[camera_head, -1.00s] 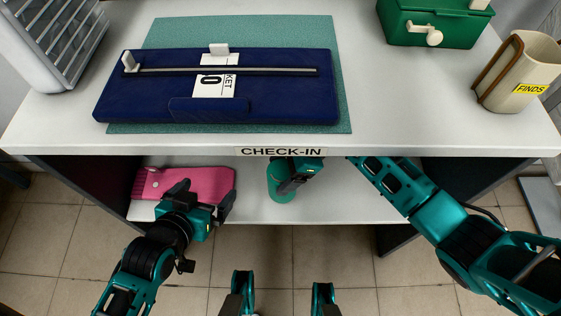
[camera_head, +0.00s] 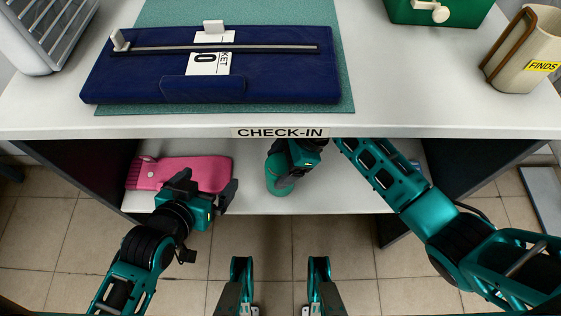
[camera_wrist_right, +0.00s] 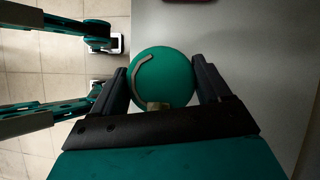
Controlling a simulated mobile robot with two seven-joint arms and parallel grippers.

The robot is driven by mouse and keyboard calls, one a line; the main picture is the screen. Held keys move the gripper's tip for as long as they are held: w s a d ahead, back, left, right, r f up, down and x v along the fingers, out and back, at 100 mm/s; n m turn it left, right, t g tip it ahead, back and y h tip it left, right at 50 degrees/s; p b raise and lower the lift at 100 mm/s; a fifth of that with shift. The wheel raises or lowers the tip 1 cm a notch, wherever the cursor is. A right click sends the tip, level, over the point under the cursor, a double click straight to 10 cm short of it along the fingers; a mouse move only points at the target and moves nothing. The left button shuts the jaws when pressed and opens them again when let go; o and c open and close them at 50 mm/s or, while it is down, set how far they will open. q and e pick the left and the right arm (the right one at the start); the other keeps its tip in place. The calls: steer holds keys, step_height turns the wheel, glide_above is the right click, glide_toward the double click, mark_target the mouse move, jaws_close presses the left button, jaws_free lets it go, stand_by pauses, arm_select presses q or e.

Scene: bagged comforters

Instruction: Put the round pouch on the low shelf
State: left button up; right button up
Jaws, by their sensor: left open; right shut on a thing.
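The round pouch (camera_head: 280,182) is green and sits between the fingers of my right gripper (camera_head: 288,165), under the counter edge at the low shelf (camera_head: 345,195). The right wrist view shows the pouch (camera_wrist_right: 165,85) from above, with a curved grey strip on it and a finger of my right gripper (camera_wrist_right: 160,72) on each side. The pouch is over the pale shelf surface. I cannot tell whether it touches it. My left gripper (camera_head: 208,188) is open and empty, in front of a pink pouch (camera_head: 190,172) lying on the shelf's left part.
The counter (camera_head: 420,105) above the shelf carries a navy case (camera_head: 215,85), a green box (camera_head: 440,12), a beige mug-like holder (camera_head: 525,55) and a grey rack (camera_head: 50,35). Dark side panels (camera_head: 80,170) bound the shelf. Its middle front is clear.

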steer(key=shift+f+b, duration=0.55)
steer(key=shift+f, duration=0.05)
steer(key=o, duration=1.4)
steer(key=shift+r, duration=0.15)
